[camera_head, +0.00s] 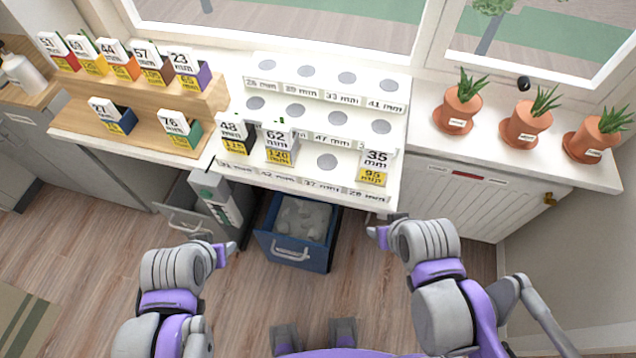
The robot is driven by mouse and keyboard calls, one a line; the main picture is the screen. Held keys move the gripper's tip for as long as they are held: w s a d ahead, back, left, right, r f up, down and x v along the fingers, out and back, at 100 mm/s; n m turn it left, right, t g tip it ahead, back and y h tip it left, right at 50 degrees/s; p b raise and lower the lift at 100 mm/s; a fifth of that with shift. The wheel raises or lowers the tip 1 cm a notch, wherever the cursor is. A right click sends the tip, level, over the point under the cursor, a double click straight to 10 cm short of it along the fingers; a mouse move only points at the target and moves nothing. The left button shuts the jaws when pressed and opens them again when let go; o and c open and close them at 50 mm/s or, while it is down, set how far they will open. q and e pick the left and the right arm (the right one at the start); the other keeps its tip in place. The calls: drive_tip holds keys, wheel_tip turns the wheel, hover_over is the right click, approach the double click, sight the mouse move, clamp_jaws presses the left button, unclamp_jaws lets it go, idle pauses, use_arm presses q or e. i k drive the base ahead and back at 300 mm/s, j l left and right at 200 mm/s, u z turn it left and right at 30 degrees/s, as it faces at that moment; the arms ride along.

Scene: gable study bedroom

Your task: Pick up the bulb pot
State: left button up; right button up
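Three terracotta pots with spiky green plants stand on the white counter at the right: a left pot (457,112), a middle pot (524,128) and a right pot (588,142). Each has a small white label too small to read surely, so I cannot tell which is the bulb pot. The right pot looks tilted. My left gripper (228,252) is low, over the floor in front of the drawers, apart from every pot. My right gripper (376,234) is just in front of the white rack's front edge, also apart from the pots. Finger openings are not clear in either.
A white stepped rack (300,180) with round spots and several number cards fills the centre. A wooden stepped stand (140,85) holds coloured card boxes at the left. An open blue drawer (290,250) and an open grey drawer (185,222) jut out below.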

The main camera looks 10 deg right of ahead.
sight(121, 121)
drive_tip(key=u, duration=1.25)
drive_tip(key=i+j+u, duration=0.1)
drive_tip(key=i+j, duration=0.2)
drive_tip(key=i+j+u, duration=0.1)
drive_tip(key=i+j, duration=0.2)
drive_tip(key=i, duration=0.2)
drive_tip(key=i+j+u, duration=0.1)
drive_tip(key=i+j, duration=0.15)
drive_tip(key=i, duration=0.15)
